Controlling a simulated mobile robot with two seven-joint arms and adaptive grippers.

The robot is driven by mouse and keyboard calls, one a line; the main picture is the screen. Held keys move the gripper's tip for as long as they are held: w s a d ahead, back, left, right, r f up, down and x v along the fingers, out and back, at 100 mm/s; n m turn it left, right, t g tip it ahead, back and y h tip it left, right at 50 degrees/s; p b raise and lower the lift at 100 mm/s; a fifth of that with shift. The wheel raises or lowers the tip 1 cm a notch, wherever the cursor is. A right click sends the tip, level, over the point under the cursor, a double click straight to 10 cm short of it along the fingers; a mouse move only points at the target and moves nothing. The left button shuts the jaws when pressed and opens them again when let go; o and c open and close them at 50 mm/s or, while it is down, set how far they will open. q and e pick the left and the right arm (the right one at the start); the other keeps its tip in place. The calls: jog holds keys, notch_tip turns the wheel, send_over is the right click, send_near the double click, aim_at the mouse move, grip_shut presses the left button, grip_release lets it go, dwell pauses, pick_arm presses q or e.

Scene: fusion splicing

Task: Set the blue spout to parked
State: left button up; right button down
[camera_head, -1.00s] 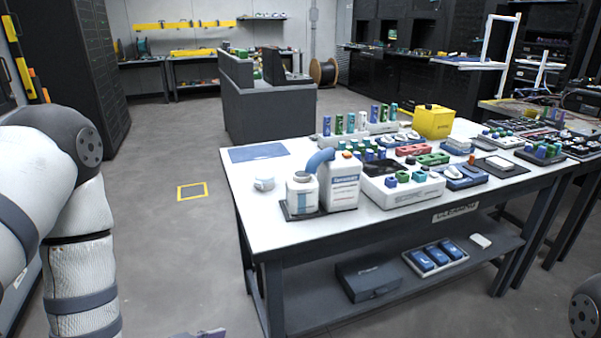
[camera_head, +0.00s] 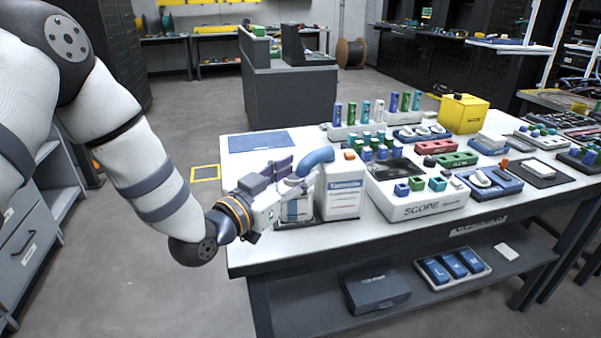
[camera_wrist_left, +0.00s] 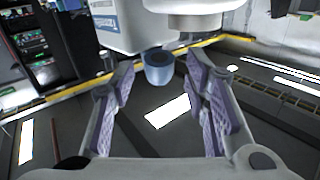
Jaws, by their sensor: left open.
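The blue spout (camera_head: 317,160) is a short curved tube at the top of a white jug (camera_head: 345,190). It arches left, toward a smaller white bottle (camera_head: 297,210) that is partly hidden behind my left gripper (camera_head: 286,176). My left gripper is open beside the spout's left end, at the jug's left. In the left wrist view, the blue round end of the spout (camera_wrist_left: 159,68) shows between and beyond the spread purple-padded fingers (camera_wrist_left: 163,92). The fingers look apart from it. My right gripper is not in view.
The white table (camera_head: 250,258) holds a SCOPE tray (camera_head: 425,207) right of the jug, racks of coloured vials (camera_head: 375,112) and a yellow box (camera_head: 464,113) behind. A blue mat (camera_head: 260,141) lies back left, with nothing on it. A shelf below holds boxes.

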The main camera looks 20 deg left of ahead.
pick_arm(q)
jog(key=shift+w+d, duration=0.25)
jog(key=shift+w, duration=0.35)
grip_shut()
